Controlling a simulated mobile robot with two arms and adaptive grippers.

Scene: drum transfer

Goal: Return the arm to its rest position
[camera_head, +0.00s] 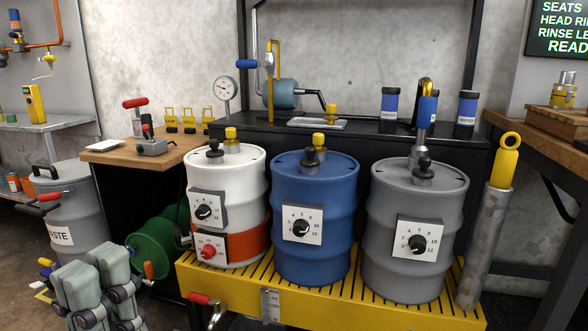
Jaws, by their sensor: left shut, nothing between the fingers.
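My left gripper (93,270) is low at the bottom left corner, with grey-green finger parts and black joints. It is shut and empty. It is in front of the green drum (152,252) and the grey waste can (70,205), and apart from the row of upright drums. The drums are white and orange (230,180), blue (312,240) and grey (405,270), each with a dial on its front. My right gripper is not in view.
The drums stand on a yellow slatted platform (345,309) with a red-handled crank (205,300) at its front. A grey post with a yellow ring (485,235) is at its right. A wooden bench (140,150) stands behind left; another wooden bench (545,140) is at right.

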